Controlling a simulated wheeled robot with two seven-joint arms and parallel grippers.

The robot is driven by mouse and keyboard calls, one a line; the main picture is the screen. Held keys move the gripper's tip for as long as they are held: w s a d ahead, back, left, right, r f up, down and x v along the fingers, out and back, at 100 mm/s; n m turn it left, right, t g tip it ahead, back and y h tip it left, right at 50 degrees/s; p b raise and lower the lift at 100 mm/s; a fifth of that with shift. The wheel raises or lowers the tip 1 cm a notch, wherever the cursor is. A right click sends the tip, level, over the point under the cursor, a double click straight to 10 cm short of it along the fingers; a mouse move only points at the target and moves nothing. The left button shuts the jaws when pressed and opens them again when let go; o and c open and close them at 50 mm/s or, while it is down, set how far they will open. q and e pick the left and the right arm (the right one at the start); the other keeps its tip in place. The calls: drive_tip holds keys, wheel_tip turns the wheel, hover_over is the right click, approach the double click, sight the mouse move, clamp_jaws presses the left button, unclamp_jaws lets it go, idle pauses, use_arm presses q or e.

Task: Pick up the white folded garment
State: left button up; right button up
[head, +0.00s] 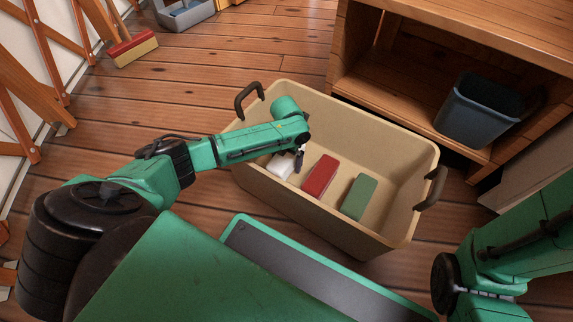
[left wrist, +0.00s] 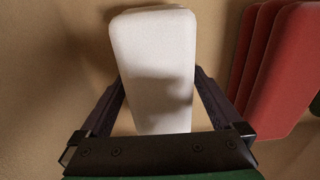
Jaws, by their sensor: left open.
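The white folded garment (head: 280,165) lies at the left end inside a beige tub (head: 400,190), partly hidden in the head view by my left arm. In the left wrist view the white garment (left wrist: 155,60) is a rounded block lying flat. My left gripper (head: 299,158) is inside the tub, pointing down at the garment. In the left wrist view the left gripper's fingers (left wrist: 157,95) are open, one on each side of the garment's near part. Whether they touch it I cannot tell. My right arm shows at the right edge of the head view, its gripper out of frame.
A red folded garment (head: 320,176) and a green one (head: 359,196) lie in the tub, right of the white one. The tub has dark handles. A wooden shelf unit (head: 400,95) with a dark bin (head: 478,112) stands behind. A brush head (head: 133,47) lies at upper left.

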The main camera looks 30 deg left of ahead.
use_arm(q)
drive_tip(key=shift+r, duration=0.2)
drive_tip(key=c, duration=1.3)
